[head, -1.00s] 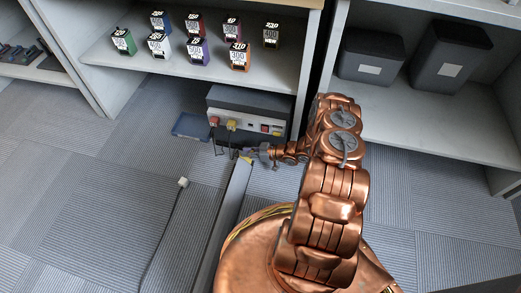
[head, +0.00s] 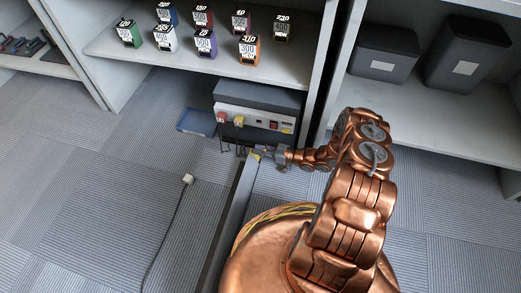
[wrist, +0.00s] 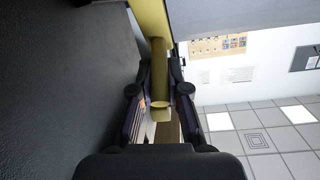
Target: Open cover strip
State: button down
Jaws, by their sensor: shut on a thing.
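The cover strip (head: 241,196) is a long, narrow grey piece running along the floor from my gripper toward the bottom of the head view. It now stands tilted, with a dark band along its left side. My gripper (head: 259,153) is at its far end, just in front of the grey box unit. In the wrist view, the fingers (wrist: 159,92) are shut on a yellow tab (wrist: 158,50) at the strip's end. My body hides part of the strip's near right side.
The grey box unit (head: 262,99) with red and yellow plugs stands under a shelf of several coloured boxes. A blue flat item (head: 197,121) lies left of it. A white plug (head: 188,179) with a cable lies on open floor. Dark bins (head: 465,55) stand on the right shelf.

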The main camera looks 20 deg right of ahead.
jog(key=c, duration=1.1)
grip_release()
jog(key=shift+c, duration=0.2)
jog(key=v, duration=1.2)
jog(key=shift+f, duration=0.1)
